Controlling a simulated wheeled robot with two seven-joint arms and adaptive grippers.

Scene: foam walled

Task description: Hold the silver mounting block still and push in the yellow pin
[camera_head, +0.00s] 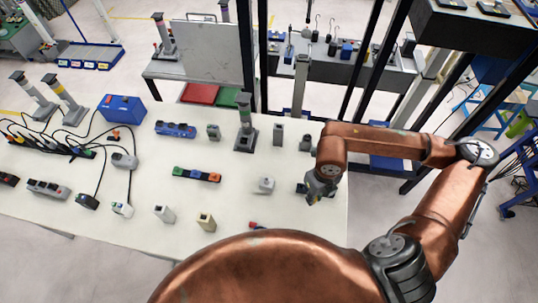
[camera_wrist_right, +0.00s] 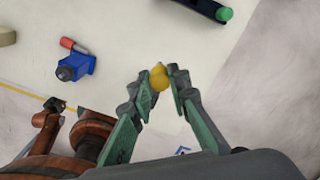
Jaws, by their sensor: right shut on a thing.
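My right gripper (camera_head: 312,198) hangs above the right end of the white table. In the right wrist view its green fingers (camera_wrist_right: 161,88) are closed on a rounded yellow piece (camera_wrist_right: 158,77), which I take to be the yellow pin. Only its rounded part shows between the fingertips; the rest is hidden. In the head view the pin is not clear. A small light grey block (camera_head: 266,185) stands on the table left of the right gripper, apart from it. It may be the silver mounting block, but I cannot be sure. My left gripper does not show.
A blue part with a red end (camera_wrist_right: 76,66) lies near the table's front edge. A dark part with a green end (camera_wrist_right: 222,13) lies near my right gripper. A beige block (camera_head: 206,222), a pale block (camera_head: 164,214) and a coloured button strip (camera_head: 196,174) stand further left.

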